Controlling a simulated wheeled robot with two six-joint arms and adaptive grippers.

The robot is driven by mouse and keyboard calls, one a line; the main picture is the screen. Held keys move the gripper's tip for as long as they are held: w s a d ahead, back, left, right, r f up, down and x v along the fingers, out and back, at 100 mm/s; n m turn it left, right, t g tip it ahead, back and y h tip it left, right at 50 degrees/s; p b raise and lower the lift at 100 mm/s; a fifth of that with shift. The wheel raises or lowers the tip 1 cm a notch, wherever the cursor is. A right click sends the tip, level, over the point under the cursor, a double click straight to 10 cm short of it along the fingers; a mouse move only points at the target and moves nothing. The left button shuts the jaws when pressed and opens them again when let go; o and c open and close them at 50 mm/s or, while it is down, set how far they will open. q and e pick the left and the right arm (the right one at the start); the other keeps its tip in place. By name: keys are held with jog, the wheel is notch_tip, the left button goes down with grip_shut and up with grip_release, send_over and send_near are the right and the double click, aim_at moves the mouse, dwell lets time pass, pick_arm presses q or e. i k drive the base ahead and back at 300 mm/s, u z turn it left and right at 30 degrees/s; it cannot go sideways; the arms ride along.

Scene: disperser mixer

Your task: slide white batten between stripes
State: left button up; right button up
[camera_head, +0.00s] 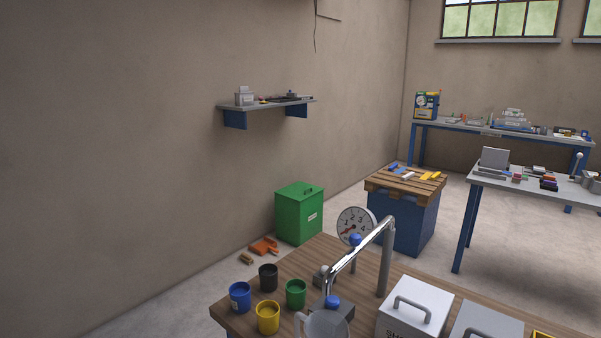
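A small white piece (408,175), possibly the white batten, lies on the slatted wooden top (385,184) of a blue block beyond the near table. Yellow pieces (430,176) lie to its right and a small blue piece (393,168) to its left, with an orange bit close by. They are too small to tell whether any are the stripes. Neither of my grippers is in view.
The near wooden table (318,258) holds several coloured cups, a metal pipe with a gauge (356,226), and a white handled box (413,309). A green bin (299,213) stands by the wall. Cluttered benches (478,180) stand at right. Floor around the blue block is open.

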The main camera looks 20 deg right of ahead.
aim_at(408, 175)
jog(key=u, duration=0.85)
jog(key=i, duration=3.95)
jog(key=z, duration=2.75)
jog(key=i, duration=3.4)
jog(key=z, duration=0.5)
